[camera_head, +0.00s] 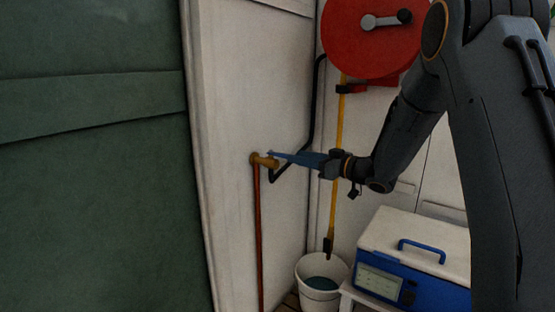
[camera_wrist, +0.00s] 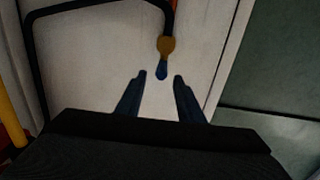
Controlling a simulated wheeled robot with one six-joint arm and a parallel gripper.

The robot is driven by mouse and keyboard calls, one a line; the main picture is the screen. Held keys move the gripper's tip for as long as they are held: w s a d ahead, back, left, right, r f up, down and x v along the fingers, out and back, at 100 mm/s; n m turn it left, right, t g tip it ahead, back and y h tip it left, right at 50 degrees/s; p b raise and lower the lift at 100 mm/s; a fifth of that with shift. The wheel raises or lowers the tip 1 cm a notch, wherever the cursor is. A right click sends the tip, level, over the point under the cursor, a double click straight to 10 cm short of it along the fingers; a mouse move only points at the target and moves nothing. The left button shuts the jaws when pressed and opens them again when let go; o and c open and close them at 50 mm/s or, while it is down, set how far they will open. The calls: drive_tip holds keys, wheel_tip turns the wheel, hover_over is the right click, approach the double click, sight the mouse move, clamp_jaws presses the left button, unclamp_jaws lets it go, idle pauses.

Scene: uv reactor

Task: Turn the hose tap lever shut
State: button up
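The brass hose tap (camera_head: 262,160) sits on the white wall, atop a reddish pipe. In the wrist view the tap body (camera_wrist: 166,45) is above the fingertips. Its blue lever (camera_wrist: 162,71) points down toward my gripper (camera_wrist: 161,76). The lever's end is between the two blue fingertips, with gaps on both sides; I cannot tell whether it lies deep between them or just beyond. My gripper (camera_head: 278,157) is open and reaches left to the tap in the head view. There the lever is hard to tell apart from the blue fingers.
A black hose (camera_head: 313,120) runs from the red reel (camera_head: 368,40) to the tap. A yellow pole (camera_head: 337,180) stands in a white bucket (camera_head: 309,267). A blue-and-white box (camera_head: 418,250) stands at lower right. A green panel (camera_head: 90,180) fills the left.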

sight(277, 154)
drive_tip(key=shift+n+g+y, duration=0.4)
drive_tip(key=shift+y, duration=0.2)
drive_tip(key=x, duration=0.8)
drive_tip(key=shift+w+a+f+p, duration=0.15)
drive_tip(key=shift+w+f+p, duration=0.05)
drive_tip(key=shift+f+p, duration=0.15)
drive_tip(key=shift+c, duration=0.2)
clamp_jaws()
